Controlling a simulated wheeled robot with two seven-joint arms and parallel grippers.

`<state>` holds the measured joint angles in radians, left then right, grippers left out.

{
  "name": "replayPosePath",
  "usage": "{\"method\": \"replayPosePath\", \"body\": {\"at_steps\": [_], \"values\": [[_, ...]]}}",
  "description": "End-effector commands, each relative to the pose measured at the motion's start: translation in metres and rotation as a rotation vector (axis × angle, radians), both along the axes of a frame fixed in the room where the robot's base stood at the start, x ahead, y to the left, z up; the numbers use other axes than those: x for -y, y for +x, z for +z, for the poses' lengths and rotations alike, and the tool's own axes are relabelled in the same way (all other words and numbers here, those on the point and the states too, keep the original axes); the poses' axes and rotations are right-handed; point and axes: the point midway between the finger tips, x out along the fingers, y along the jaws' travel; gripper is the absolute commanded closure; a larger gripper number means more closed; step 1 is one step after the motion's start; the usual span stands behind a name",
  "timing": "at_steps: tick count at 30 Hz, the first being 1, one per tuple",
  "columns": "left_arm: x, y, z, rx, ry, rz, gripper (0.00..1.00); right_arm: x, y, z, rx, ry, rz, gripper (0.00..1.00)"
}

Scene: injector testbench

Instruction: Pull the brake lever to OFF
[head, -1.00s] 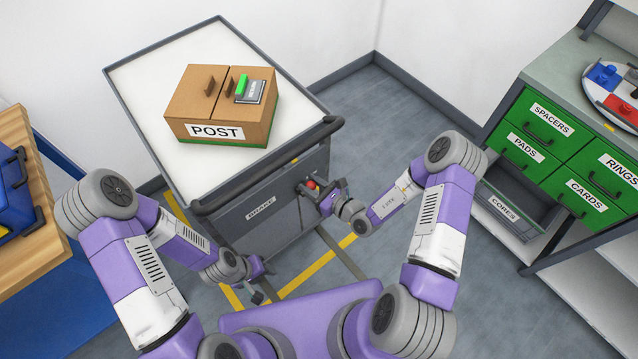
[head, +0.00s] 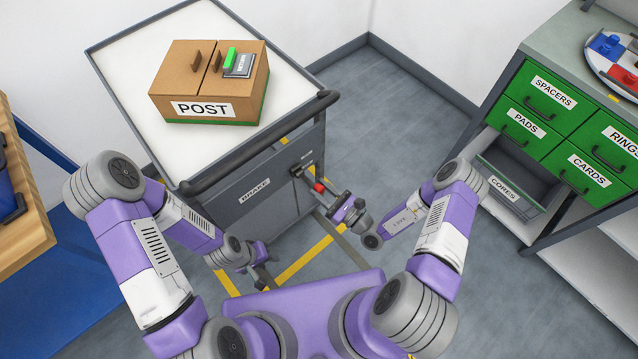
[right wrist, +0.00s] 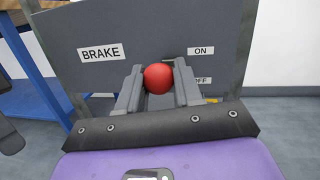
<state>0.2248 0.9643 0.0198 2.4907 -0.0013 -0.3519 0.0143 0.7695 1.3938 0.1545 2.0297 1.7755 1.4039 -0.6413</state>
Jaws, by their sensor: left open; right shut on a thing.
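The brake lever's red ball knob (head: 319,187) is in front of the cart's grey end panel, below and right of its dark bracket (head: 302,169). In the right wrist view the knob (right wrist: 158,78) sits between the two fingers of my right gripper (right wrist: 159,92), which is shut on it. In the head view that gripper (head: 327,195) reaches the knob from the right. The ON label (right wrist: 201,50) is clear; the OFF label (right wrist: 203,80) below it is partly hidden by a finger. The BRAKE label (head: 254,191) is left of the lever. My left gripper (head: 264,268) is open and empty, low before the cart.
The cart (head: 115,75) carries a brown POST box (head: 190,85) and has a dark push handle (head: 262,142) above the panel. A wooden bench (head: 22,200) stands left. Floor between cart and cabinet is clear.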

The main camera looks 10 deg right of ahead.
Motion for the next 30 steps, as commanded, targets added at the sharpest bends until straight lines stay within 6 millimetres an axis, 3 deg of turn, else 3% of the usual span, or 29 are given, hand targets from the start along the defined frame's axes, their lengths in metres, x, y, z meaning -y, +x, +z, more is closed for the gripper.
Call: {"method": "replayPosePath", "body": {"at_steps": [1,9,26,27,30], "values": [[0.0,0.0,-0.001,0.0,0.0,0.0,0.57,0.0,-0.003,-0.008,-0.016,-0.007,0.004,1.0],[0.0,0.0,-0.002,0.0,0.0,0.0,0.57,0.001,-0.005,-0.019,-0.015,-0.006,0.005,1.0],[0.0,0.0,-0.003,0.0,0.0,0.0,0.57,0.0,-0.005,-0.021,-0.013,-0.005,0.007,1.0],[0.0,0.0,-0.003,0.0,0.0,0.0,0.57,0.0,-0.005,-0.021,-0.013,-0.005,0.007,0.61],[0.0,0.0,-0.003,0.0,0.0,0.0,0.57,0.0,-0.005,-0.02,-0.011,-0.005,0.006,0.46]]}}
